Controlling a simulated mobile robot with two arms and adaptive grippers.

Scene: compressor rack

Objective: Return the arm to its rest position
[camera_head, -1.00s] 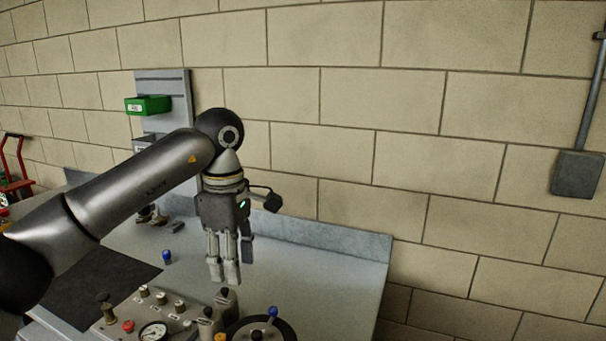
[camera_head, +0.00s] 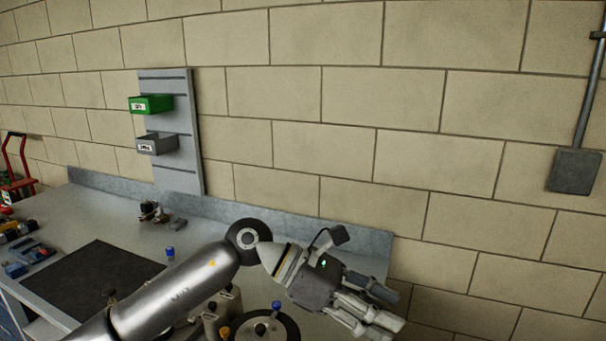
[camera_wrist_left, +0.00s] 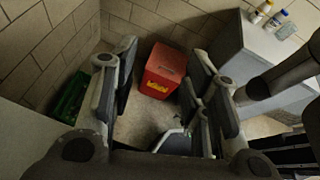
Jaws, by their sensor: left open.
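My left arm (camera_head: 178,292) comes in from the bottom left of the head view, low over the bench. My left gripper (camera_head: 385,312) is at the bottom centre right, past the right end of the bench, pointing right and slightly down. It is open and empty. In the left wrist view its fingers (camera_wrist_left: 163,62) stand apart, with the floor and a red box (camera_wrist_left: 163,72) beyond them. My right gripper is not in view.
The grey bench (camera_head: 215,220) holds a black mat (camera_head: 92,285), a blue-topped knob (camera_head: 170,252) and a round device (camera_head: 285,330). A panel (camera_head: 185,100) carries a green bin (camera_head: 150,104) and a grey bin (camera_head: 157,144). A green crate (camera_wrist_left: 70,100) is at left in the wrist view.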

